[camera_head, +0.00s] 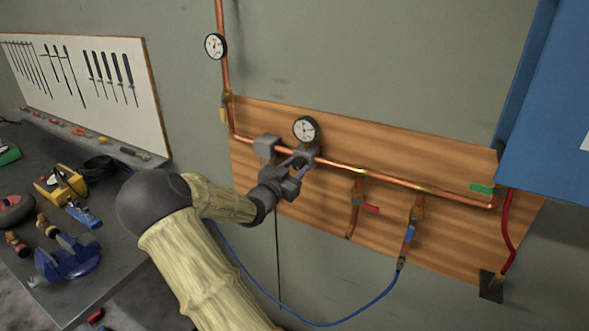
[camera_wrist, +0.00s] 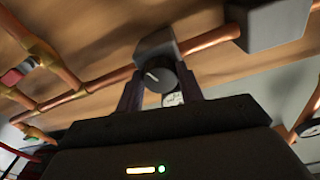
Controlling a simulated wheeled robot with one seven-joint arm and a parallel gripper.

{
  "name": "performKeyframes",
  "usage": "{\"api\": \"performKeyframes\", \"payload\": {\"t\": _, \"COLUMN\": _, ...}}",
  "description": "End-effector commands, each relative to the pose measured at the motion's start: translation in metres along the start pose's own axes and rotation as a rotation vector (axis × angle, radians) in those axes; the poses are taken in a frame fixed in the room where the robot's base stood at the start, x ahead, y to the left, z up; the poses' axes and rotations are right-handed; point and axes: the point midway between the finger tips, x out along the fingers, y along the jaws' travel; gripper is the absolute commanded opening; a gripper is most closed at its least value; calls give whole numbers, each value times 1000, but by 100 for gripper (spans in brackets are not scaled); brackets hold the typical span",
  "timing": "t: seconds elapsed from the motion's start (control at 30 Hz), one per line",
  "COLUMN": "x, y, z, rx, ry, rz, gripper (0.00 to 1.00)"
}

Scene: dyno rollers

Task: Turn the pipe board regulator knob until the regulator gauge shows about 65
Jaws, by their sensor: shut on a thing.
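The regulator knob (camera_wrist: 158,77) is a dark round knob with a white pointer line. It sits on the grey regulator body (camera_wrist: 153,45) on the copper pipe. My gripper (camera_wrist: 160,92) is shut on the knob, one finger on each side. In the head view my gripper (camera_head: 298,168) reaches the regulator from the lower left and hides most of the knob. The regulator gauge (camera_head: 305,128) has a white face and stands just above the regulator. Its needle is too small to read. In the wrist view only part of the gauge face (camera_wrist: 173,99) shows behind the knob.
A wooden pipe board (camera_head: 330,215) carries copper pipes with a red-handled valve (camera_head: 370,209), a blue-handled valve (camera_head: 409,233) and a green handle (camera_head: 481,188). Another gauge (camera_head: 215,46) is higher left. A blue hose (camera_head: 290,314) hangs below. A workbench (camera_head: 115,255) with tools stands left.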

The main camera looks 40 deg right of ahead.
Motion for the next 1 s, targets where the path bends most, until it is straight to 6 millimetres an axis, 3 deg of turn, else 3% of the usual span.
{"api": "performKeyframes", "payload": {"t": 0.03, "x": 0, "y": 0, "z": 1, "rx": 0, "ry": -2, "rz": 1, "gripper": 14}}
{"api": "performKeyframes", "payload": {"t": 0.07, "x": 0, "y": 0, "z": 1, "rx": 0, "ry": -2, "rz": 1, "gripper": 43}}
{"api": "performKeyframes", "payload": {"t": 0.13, "x": 0, "y": 0, "z": 1, "rx": 0, "ry": -2, "rz": 1, "gripper": 57}}
{"api": "performKeyframes", "payload": {"t": 0.17, "x": 0, "y": 0, "z": 1, "rx": 0, "ry": -2, "rz": 1, "gripper": 59}}
{"api": "performKeyframes", "payload": {"t": 0.57, "x": -7, "y": 0, "z": 1, "rx": 2, "ry": 0, "rz": -1, "gripper": 59}}
{"api": "performKeyframes", "payload": {"t": 0.77, "x": -36, "y": 0, "z": 4, "rx": 3, "ry": -3, "rz": -3, "gripper": 59}}
{"api": "performKeyframes", "payload": {"t": 1.0, "x": -83, "y": -1, "z": 4, "rx": 3, "ry": -3, "rz": -4, "gripper": 59}}
